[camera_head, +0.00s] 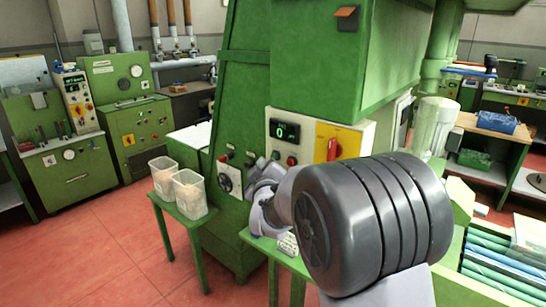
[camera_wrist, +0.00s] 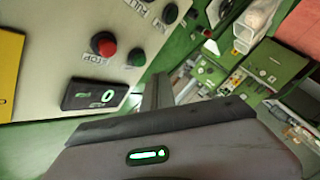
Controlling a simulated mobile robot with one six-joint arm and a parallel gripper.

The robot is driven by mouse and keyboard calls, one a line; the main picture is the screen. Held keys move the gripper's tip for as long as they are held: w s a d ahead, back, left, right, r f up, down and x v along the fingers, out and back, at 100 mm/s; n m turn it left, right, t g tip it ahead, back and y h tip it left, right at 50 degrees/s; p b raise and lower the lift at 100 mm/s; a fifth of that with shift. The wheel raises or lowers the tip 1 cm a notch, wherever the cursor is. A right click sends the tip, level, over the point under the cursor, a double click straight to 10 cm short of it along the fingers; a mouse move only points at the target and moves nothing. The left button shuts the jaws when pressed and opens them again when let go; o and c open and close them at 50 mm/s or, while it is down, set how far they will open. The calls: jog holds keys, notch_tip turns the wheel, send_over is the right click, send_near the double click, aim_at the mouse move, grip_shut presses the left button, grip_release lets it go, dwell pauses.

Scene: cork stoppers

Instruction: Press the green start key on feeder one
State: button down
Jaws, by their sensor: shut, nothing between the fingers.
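A cream control panel (camera_head: 318,135) is on the green machine in the head view. In the wrist view, the panel (camera_wrist: 50,45) appears turned. It carries a red button (camera_wrist: 103,43) marked STOP, a green key (camera_wrist: 137,57) beside it, and another green key (camera_wrist: 170,13) near the panel's edge. A dark display (camera_wrist: 95,93) shows a green 0. Which key belongs to feeder one cannot be read. My gripper (camera_wrist: 158,88) is shut and empty, with its tip apart from the keys in the picture; contact cannot be judged. In the head view my arm partly hides my gripper (camera_head: 262,168).
A yellow plate with a red switch (camera_head: 332,149) sits right of the display. Lower on the machine is a dark dial (camera_head: 225,182). Two clear bins (camera_head: 188,194) stand on a green side table (camera_head: 172,210) at left. Open red floor (camera_head: 100,255) lies at lower left.

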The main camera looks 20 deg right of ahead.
jog(key=shift+w+d, duration=0.45)
jog(key=shift+d, duration=0.15)
jog(key=shift+d+f, duration=0.1)
dwell(1.6)
jog(key=shift+w+d+b, duration=0.25)
jog(key=shift+b, duration=0.1)
jog(key=shift+w+d, duration=0.25)
jog(key=shift+d, duration=0.1)
dwell(0.6)
dwell(0.3)
jog(key=shift+s+a+b, duration=0.5)
jog(key=shift+a+b, duration=0.1)
jog(key=shift+a, duration=0.05)
jog(key=s+a, duration=0.1)
jog(key=a, duration=0.1)
jog(key=s+a+b, duration=0.1)
jog(key=s+a, duration=0.1)
dwell(0.3)
